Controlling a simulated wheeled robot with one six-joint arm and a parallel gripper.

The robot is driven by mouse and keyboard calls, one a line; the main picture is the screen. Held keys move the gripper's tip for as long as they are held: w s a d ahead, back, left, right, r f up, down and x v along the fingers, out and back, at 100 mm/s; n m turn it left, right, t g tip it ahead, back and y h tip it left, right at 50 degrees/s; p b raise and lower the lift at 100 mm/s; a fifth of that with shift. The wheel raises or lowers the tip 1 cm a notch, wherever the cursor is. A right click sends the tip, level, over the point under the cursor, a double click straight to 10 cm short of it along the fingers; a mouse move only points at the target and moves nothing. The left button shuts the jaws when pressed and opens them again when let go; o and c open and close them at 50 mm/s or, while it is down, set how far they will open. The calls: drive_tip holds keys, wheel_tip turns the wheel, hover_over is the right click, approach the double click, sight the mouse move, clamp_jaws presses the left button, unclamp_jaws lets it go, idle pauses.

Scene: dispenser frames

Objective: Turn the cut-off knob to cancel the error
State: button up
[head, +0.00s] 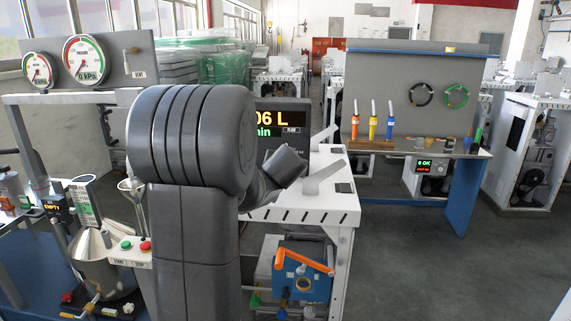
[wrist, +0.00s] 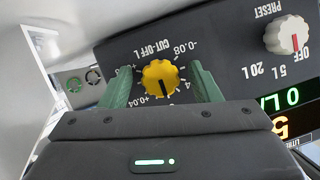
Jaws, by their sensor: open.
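The cut-off knob (wrist: 160,77) is yellow with a dark pointer line and sits on a dark panel (wrist: 225,40). Its scale, labelled CUT-OFF L, appears upside down in the wrist view. My gripper (wrist: 160,66) is open, with one green finger on each side of the knob. A gap shows between each finger and the knob. In the head view my arm hides the knob and the gripper. The display (head: 282,118) there shows orange digits ending in 06 L and green text below; its left part is hidden.
A white PRESET knob (wrist: 288,38) with a red mark sits right of the cut-off knob, above lit readouts (wrist: 280,98). In the head view a white bench (head: 310,205) carries the display. An orange-handled blue device (head: 302,275) is below. Grey floor is open at right.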

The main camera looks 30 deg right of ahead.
drive_tip(key=shift+c, duration=0.3)
drive_tip(key=c, duration=0.9)
drive_tip(key=shift+c, duration=0.2)
